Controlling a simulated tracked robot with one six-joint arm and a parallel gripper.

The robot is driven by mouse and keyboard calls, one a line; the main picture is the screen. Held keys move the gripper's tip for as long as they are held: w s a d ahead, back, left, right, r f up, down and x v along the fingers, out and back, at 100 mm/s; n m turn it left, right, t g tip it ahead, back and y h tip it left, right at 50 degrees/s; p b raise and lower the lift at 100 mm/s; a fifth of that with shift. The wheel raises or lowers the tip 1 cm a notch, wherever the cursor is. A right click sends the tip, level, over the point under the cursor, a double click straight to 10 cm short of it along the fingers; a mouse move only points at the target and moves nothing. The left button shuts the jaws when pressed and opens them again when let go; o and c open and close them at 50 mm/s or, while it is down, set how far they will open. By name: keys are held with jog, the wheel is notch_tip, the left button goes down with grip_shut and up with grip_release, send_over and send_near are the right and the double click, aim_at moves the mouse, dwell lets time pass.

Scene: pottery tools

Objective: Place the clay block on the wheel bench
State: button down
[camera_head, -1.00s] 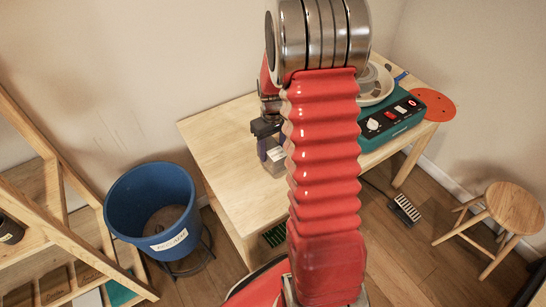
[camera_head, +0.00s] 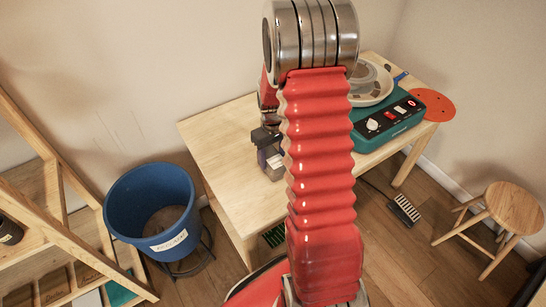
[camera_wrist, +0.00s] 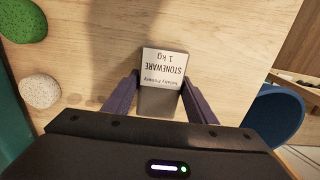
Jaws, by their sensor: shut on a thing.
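The clay block (camera_wrist: 160,98) is grey with a white label reading "STONEWARE 1 kg". In the wrist view my gripper (camera_wrist: 159,84) is shut on it, with one dark finger on each side. The head view shows the block (camera_head: 276,167) small and partly hidden below my gripper (camera_head: 268,152), over the left-middle part of the wheel bench (camera_head: 225,145). The bench has a pale wooden top. I cannot tell whether the block touches it.
A teal wheel unit (camera_head: 390,122) with a pale basin (camera_head: 372,88) and a red disc (camera_head: 435,103) are at the bench's right end. A blue bucket (camera_head: 150,205) stands left of the bench, a stool (camera_head: 513,207) right. Green (camera_wrist: 22,20) and speckled (camera_wrist: 40,91) lumps show in the wrist view.

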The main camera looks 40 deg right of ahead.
aim_at(272, 157)
jog(key=c, duration=0.8)
grip_release()
jog(key=shift+o, duration=0.2)
jog(key=shift+r, duration=0.1)
notch_tip(272, 157, up, 12)
dwell(0.3)
